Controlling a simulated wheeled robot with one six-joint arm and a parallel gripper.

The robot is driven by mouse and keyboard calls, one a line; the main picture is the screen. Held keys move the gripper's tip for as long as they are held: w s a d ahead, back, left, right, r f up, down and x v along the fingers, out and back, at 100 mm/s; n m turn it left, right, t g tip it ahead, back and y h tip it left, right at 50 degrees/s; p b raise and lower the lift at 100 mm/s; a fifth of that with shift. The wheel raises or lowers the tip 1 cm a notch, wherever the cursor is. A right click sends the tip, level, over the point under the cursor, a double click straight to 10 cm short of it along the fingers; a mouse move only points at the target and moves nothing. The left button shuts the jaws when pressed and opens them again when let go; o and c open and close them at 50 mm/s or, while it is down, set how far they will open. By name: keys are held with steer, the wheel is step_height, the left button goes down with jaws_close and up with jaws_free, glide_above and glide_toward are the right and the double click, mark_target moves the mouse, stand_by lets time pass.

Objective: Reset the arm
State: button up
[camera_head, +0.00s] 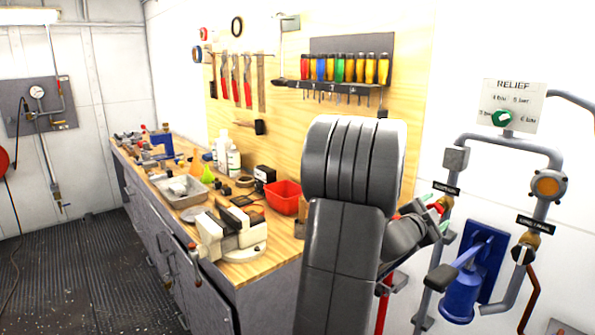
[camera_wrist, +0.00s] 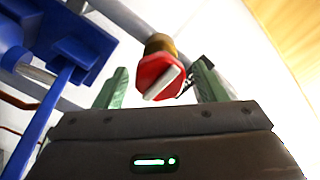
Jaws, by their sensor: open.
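My gripper (camera_wrist: 161,67) is open, with its two green fingers apart at left and right in the wrist view. A red valve handle (camera_wrist: 157,78) with a pale bar across it and a brass body behind shows between the fingers; I cannot tell whether they touch it. In the head view my grey arm stands tall in the middle and bends right, and my gripper (camera_head: 441,218) is partly hidden behind it, close to the pipes at the wall. The label on the pipe there is partly readable only.
Grey pipework (camera_head: 530,147) and a blue pump (camera_head: 462,297) are close on the right. A RELIEF sign (camera_head: 514,105) with a green knob is above. A workbench (camera_head: 270,262) with a vise, a red bin (camera_head: 284,197) and tools runs along the wall. The dark floor (camera_head: 85,270) at left is clear.

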steer(key=shift+r+n+p, duration=0.15)
steer(key=shift+n+p, duration=1)
steer(key=shift+p, duration=0.5)
steer(key=shift+r+n+p, duration=0.1)
steer(key=shift+n+p, duration=1.05)
steer(key=shift+p, duration=0.45)
steer(key=shift+f+n+p, duration=0.1)
steer(key=shift+n+p, duration=0.5)
steer(key=shift+p, duration=0.25)
steer(key=shift+f, duration=0.1)
steer(key=shift+a, duration=0.1)
